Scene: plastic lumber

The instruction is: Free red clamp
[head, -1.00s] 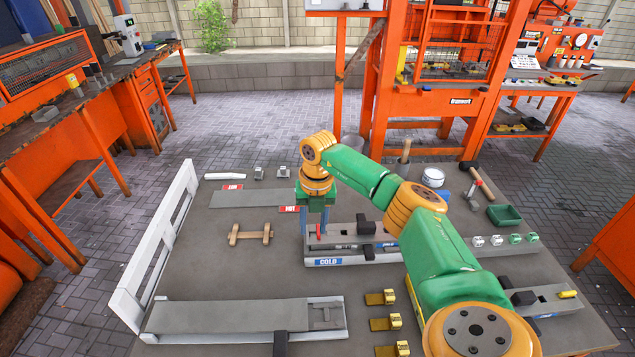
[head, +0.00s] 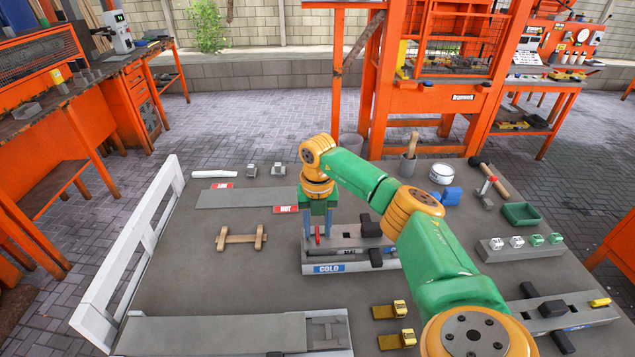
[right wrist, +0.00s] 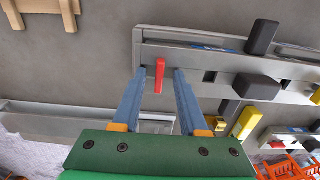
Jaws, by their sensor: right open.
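The red clamp (head: 318,234) is a small upright red lever at the left end of the grey mould fixture with the blue COLD label (head: 329,268). It also shows in the right wrist view (right wrist: 159,75). My right gripper (head: 318,232) points down over that end of the fixture. In the right wrist view its two blue fingers (right wrist: 160,72) are open, one on each side of the red lever, with a visible gap on both sides. I cannot tell how deep the tips reach. My left gripper is not in view.
Black blocks (head: 370,225) stick up along the fixture, right of the clamp. A wooden handle piece (head: 241,237) lies to the left. A long grey mould (head: 215,332) lies in front, and yellow clamps (head: 396,340) sit at front right.

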